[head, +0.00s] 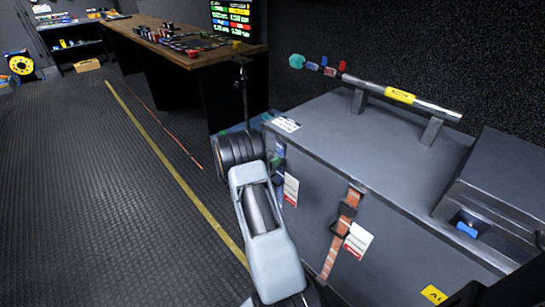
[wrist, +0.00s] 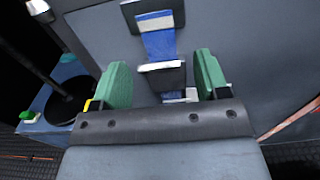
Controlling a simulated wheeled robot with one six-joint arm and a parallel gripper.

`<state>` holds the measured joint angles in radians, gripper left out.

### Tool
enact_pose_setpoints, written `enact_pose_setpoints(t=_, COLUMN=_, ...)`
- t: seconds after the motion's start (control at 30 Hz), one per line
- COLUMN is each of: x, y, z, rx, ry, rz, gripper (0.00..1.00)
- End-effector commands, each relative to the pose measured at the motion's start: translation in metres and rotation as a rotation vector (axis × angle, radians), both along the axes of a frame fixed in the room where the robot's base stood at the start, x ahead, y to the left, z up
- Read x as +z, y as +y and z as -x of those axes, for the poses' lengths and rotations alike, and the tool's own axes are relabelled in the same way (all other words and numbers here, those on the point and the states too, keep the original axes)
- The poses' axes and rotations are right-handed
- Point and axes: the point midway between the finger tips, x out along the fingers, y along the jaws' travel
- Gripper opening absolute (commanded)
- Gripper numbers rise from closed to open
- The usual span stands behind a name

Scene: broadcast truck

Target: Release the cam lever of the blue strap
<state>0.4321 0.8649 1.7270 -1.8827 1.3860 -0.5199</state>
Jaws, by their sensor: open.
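The blue strap (wrist: 160,44) runs down the grey case (wrist: 228,32) in the wrist view, with a white-edged buckle plate at its top. A dark cam buckle with a pale upper edge (wrist: 161,74) sits lower on the strap. My gripper (wrist: 161,64) is open, its two green fingers standing on either side of the strap and buckle with gaps on both sides. I cannot tell whether the fingers touch the case.
An orange strap (head: 329,258) with a dark buckle and white tag hangs on the case front. A pole (head: 373,88) lies on stands on the case top. A blue box (wrist: 36,132) with a dark round part stands left in the wrist view. Open floor (head: 90,200) lies left.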

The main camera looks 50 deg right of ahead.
Motion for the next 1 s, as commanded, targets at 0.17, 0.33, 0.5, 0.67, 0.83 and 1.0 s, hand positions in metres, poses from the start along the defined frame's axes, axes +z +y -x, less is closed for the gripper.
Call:
enact_pose_setpoints(t=0.17, x=-0.001, y=-0.013, z=0.001, rx=-0.001, ry=0.0, rz=-0.001, gripper=0.68)
enact_pose_setpoints(t=0.33, x=0.0, y=-0.017, z=0.002, rx=0.0, ry=0.0, rz=0.0, gripper=0.68)
enact_pose_setpoints(t=0.5, x=0.0, y=-0.017, z=0.002, rx=0.0, ry=0.001, rz=-0.001, gripper=0.68)
enact_pose_setpoints(t=0.67, x=0.0, y=-0.017, z=0.002, rx=0.0, ry=0.001, rz=-0.001, gripper=0.58)
enact_pose_setpoints(t=0.83, x=0.0, y=-0.017, z=0.002, rx=0.0, ry=0.001, rz=-0.001, gripper=0.41)
enact_pose_setpoints(t=1.0, x=0.0, y=-0.017, z=0.002, rx=0.0, ry=0.001, rz=-0.001, gripper=0.25)
